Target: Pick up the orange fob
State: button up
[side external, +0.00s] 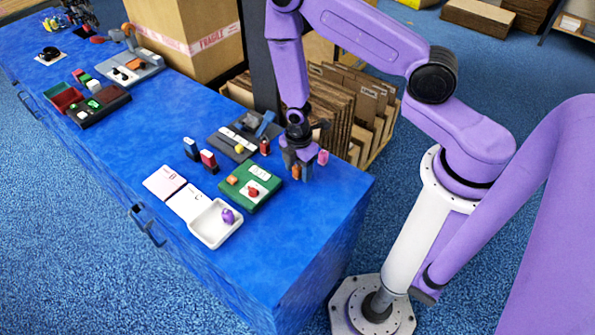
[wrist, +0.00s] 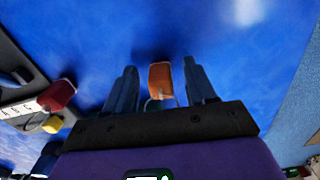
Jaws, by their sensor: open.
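The orange fob (side external: 296,173) stands on the blue bench top beneath my gripper (side external: 299,168), partly hidden by the fingers in the side view. In the wrist view the orange fob (wrist: 160,77) shows between the two dark fingers of my gripper (wrist: 161,84). A greenish ring-like part shows at the fob's near end, partly hidden by the gripper body.
A dark red fob (side external: 264,146) stands left of my gripper, by a grey tray (side external: 225,140). A green tray (side external: 264,198) lies in front, and a white tray (side external: 211,232) holds a purple piece. A pink piece (side external: 323,157) shows just right of my gripper. Brown cartons stand behind the bench.

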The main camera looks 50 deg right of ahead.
jog(key=shift+f, duration=0.15)
grip_shut()
dwell(0.4)
